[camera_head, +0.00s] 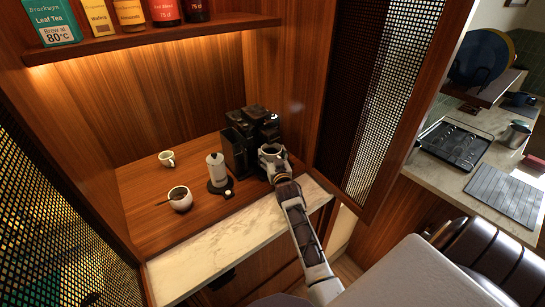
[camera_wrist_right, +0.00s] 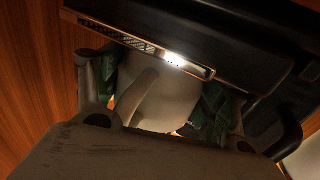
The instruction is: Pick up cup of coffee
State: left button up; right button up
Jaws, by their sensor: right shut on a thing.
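My right gripper (camera_head: 271,153) reaches the front of the black coffee machine (camera_head: 262,124) on the wooden counter. In the right wrist view, my right gripper (camera_wrist_right: 165,90) is shut on a pale cup (camera_wrist_right: 172,98), with a finger on each side and the cup's handle facing the camera. The cup is close to the dark machine body (camera_wrist_right: 240,45); the gripper palm hides part of it. What is inside the cup cannot be seen. My left gripper is in neither view.
A small white cup (camera_head: 166,158), a white moka-style pot (camera_head: 217,170) and a white bowl with a spoon (camera_head: 180,198) stand left of the machine. A shelf (camera_head: 150,38) hangs above. A perforated door (camera_head: 385,85) stands at right. The marble front edge (camera_head: 235,235) is clear.

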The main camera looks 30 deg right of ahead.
jog(key=c, duration=0.5)
jog(key=shift+o, duration=0.2)
jog(key=shift+r, duration=0.15)
jog(key=shift+w+r+p, duration=0.1)
jog(key=shift+r+p, duration=0.3)
jog(key=shift+p, duration=0.05)
